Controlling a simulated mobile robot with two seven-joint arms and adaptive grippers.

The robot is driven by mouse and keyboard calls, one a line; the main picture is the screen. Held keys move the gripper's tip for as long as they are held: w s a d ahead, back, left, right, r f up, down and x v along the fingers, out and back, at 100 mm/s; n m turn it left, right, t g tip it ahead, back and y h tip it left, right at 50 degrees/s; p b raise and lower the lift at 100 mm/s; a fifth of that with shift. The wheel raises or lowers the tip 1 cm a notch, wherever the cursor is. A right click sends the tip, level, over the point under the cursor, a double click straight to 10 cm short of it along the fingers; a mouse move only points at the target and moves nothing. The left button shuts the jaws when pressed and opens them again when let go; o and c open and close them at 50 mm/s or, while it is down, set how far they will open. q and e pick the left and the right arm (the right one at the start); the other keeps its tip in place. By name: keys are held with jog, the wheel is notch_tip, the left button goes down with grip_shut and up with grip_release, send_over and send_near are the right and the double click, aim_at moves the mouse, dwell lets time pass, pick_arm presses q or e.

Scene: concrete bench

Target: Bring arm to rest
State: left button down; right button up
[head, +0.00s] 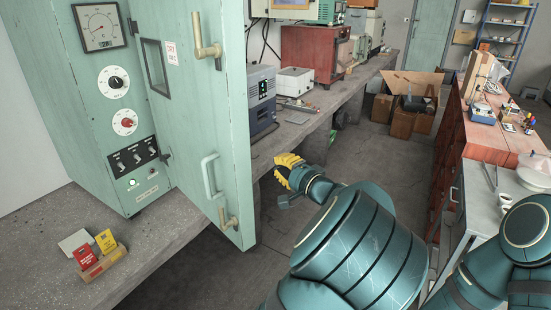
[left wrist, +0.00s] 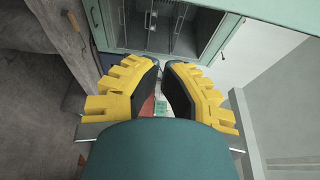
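My left gripper (head: 287,165) has yellow fingers and hangs beyond the front edge of the bench, right of the open cabinet door. In the left wrist view its two fingers (left wrist: 160,70) lie close together, black pads facing each other. A small green and red patch shows between them, and I cannot tell whether it is held or lies behind. My left arm (head: 355,245) crosses the lower middle of the head view. Part of my other arm (head: 525,230) shows at the lower right; its gripper is out of view.
A pale green cabinet (head: 95,165) with its door (head: 210,130) swung out stands on the concrete bench (head: 50,230). Red and yellow packets (head: 95,250) sit in a small box in front. A grey side table (head: 480,205) stands at right. The floor aisle (head: 345,150) looks open, with cardboard boxes (head: 405,105) beyond.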

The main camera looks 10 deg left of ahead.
pick_arm(q)
jog(key=s+a+v, duration=0.1)
jog(key=v, duration=0.3)
jog(key=s+a+f+g+h, duration=0.2)
jog(key=s+a+f+g, duration=0.15)
jog(key=f, duration=0.55)
jog(key=s+a+f+g+h, duration=0.2)
jog(key=s+f, duration=0.2)
jog(key=f, duration=0.5)
jog(key=s+a+f+g+h, duration=0.2)
jog(key=s+f+g+h, duration=0.1)
jog(key=f, duration=0.5)
jog(key=s+d+f+n+h, duration=0.3)
jog(key=s+f+n+h, duration=0.1)
jog(key=s, duration=0.4)
jog(key=s+d+f+n+h, duration=0.4)
jog(key=s+f+n+h, duration=0.1)
jog(key=s+f+h, duration=0.1)
jog(key=s+h, duration=0.1)
jog(key=s, duration=0.1)
jog(key=shift+s+g, duration=0.35)
jog(key=shift+s, duration=0.05)
jog(key=shift+a, duration=0.15)
